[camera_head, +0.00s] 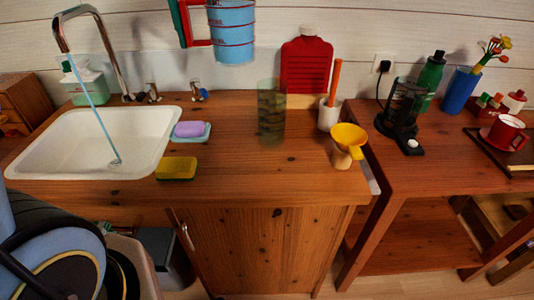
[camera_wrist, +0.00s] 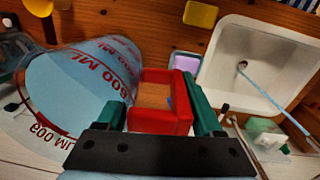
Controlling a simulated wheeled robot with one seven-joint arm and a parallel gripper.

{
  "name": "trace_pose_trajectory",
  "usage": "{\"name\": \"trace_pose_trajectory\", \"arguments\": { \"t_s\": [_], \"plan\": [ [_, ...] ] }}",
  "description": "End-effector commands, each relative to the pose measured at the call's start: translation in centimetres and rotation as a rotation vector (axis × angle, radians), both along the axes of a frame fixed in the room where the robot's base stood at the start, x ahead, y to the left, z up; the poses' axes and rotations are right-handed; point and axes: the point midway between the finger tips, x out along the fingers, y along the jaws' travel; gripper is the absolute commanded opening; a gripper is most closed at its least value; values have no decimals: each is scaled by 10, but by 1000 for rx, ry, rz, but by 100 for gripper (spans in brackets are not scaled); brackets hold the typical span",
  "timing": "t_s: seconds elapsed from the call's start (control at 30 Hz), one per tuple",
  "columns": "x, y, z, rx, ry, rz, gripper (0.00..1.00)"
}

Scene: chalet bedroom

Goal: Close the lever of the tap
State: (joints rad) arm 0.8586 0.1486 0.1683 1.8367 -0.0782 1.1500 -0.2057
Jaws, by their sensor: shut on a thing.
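The chrome tap (camera_head: 88,14) arches over the white sink (camera_head: 160,150) at the left, and a blue stream of water (camera_head: 98,118) runs from it to the drain. Two small levers stand right of the spout base: one with a dark, reddish look (camera_head: 153,92) and one with a blue mark (camera_head: 197,92). My gripper (camera_wrist: 160,92), with green fingers, is shut on the red handle (camera_wrist: 162,122) of a blue measuring jug (camera_wrist: 85,80). The jug (camera_head: 232,32) is up in the air above the counter, above and right of the levers. The fingertips are partly hidden by the handle.
A soap dish with purple soap (camera_head: 189,130) and a yellow sponge (camera_head: 177,169) lie right of the sink. A soap dispenser (camera_head: 84,80) stands behind it. A dark glass (camera_head: 271,112), yellow funnel (camera_head: 347,140) and red hot-water bottle (camera_head: 306,65) are farther right. The counter's middle is clear.

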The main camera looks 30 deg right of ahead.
Motion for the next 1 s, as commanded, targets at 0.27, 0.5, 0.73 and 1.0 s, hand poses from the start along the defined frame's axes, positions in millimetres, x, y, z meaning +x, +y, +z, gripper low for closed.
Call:
{"name": "trace_pose_trajectory", "arguments": {
  "t_s": [0.27,0.5,0.73,1.0],
  "plan": [
    [-46,-15,31,5,-9,-59,0],
    [-52,-14,10,11,-5,-63,0],
    [-52,-15,-44,11,-4,-63,0],
    [-52,-14,-107,12,-5,-63,0]
  ]
}}
